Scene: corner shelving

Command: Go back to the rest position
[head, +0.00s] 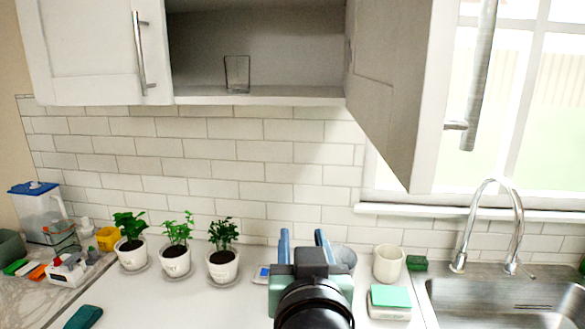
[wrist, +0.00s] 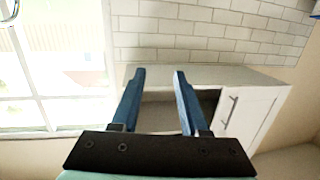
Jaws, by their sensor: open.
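My gripper (head: 303,238) is in the lower middle of the head view, above the counter, with its two blue fingers pointing up and away toward the tiled wall. In the wrist view my gripper (wrist: 159,76) has its fingers spread with nothing between them. In the head view a clear glass (head: 237,74) stands upright in the open wall cabinet (head: 200,97), well above and apart from my gripper.
The right cabinet door (head: 395,90) hangs open near the window. Three potted plants (head: 176,260), a white cup (head: 388,263) and a green-topped box (head: 390,301) stand on the counter (head: 190,300). A steel sink (head: 500,300) with a tall faucet (head: 466,230) is at right.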

